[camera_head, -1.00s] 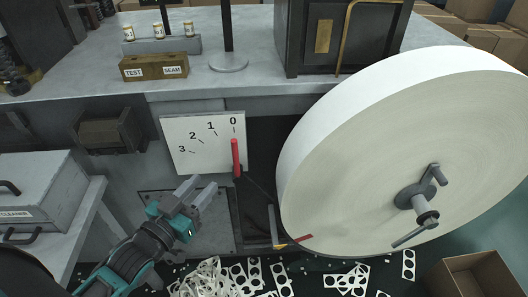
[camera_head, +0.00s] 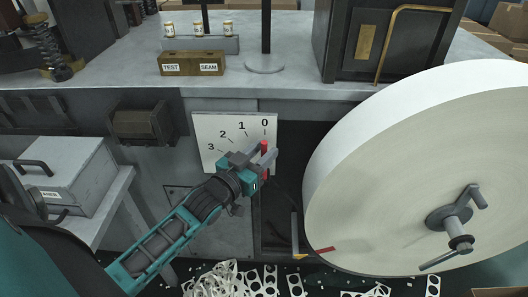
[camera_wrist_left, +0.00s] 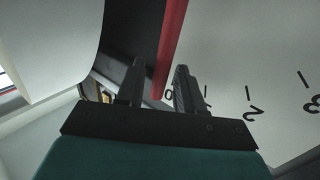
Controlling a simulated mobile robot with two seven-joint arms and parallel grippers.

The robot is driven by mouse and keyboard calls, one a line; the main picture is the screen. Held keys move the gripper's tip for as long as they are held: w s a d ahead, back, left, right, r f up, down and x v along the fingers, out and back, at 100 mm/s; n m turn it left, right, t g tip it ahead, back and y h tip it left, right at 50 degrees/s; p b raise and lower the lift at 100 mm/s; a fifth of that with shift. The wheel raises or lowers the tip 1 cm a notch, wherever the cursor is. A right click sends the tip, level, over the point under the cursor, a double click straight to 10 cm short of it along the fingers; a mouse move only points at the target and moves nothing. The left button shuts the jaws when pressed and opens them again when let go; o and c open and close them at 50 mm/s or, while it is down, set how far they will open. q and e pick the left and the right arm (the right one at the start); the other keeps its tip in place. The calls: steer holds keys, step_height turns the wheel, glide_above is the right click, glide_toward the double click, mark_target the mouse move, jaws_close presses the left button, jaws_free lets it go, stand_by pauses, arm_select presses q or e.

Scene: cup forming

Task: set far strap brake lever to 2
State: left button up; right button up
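The red brake lever (camera_head: 265,147) stands nearly upright in front of the white scale plate (camera_head: 217,126), at the 0 mark. The plate reads 3, 2, 1, 0 from left to right. My left gripper (camera_head: 266,152) is at the lever, its fingers partly covering it. In the left wrist view the red lever (camera_wrist_left: 169,50) runs between the two open fingers (camera_wrist_left: 158,82), with a gap showing to the right finger. The scale plate (camera_wrist_left: 255,60) shows on the right there. My right gripper is not in view.
The big white roll (camera_head: 420,170) stands close on the right of the lever. A second lever with a red tip (camera_head: 322,250) sits low beside it. The bench edge (camera_head: 200,88) is above. A grey cleaner box (camera_head: 70,170) is at left.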

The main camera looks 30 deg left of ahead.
arm_select(q)
steer(key=shift+w, duration=0.5)
jaws_close()
stand_by(0.3)
